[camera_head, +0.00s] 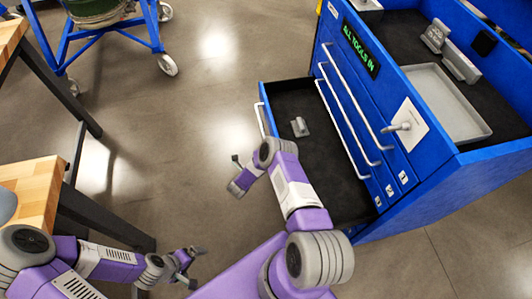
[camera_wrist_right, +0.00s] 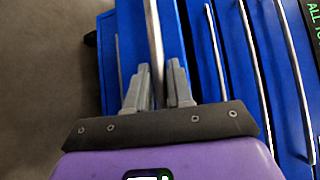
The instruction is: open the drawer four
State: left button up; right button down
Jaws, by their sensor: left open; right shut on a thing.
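The blue tool cabinet (camera_head: 440,195) stands at the right in the head view. Its lowest drawer (camera_head: 330,160), fourth down, is pulled out, showing a dark interior with a small grey part (camera_head: 299,127) inside. The drawer's pale bar handle (camera_head: 261,120) shows at its front left; my right arm hides the rest. In the right wrist view my right gripper (camera_wrist_right: 158,84) is shut on the handle (camera_wrist_right: 154,35), one finger on each side of the bar. In the head view its fingers are hidden. My left gripper (camera_head: 193,266) is open and empty at the lower left, away from the cabinet.
Three shut drawers with long bar handles (camera_head: 350,100) sit above the open one. The cabinet top holds a grey tray (camera_head: 445,100) and grey parts (camera_head: 450,52). Wooden tables (camera_head: 30,190) stand at the left, near my left arm. A blue wheeled frame (camera_head: 150,25) stands behind. Floor between is clear.

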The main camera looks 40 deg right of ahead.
jog(key=c, duration=1.1)
grip_release()
jog(key=p+v, duration=0.2)
jog(key=v, duration=0.5)
jog(key=shift+a, duration=0.3)
jog(key=shift+s, duration=0.15)
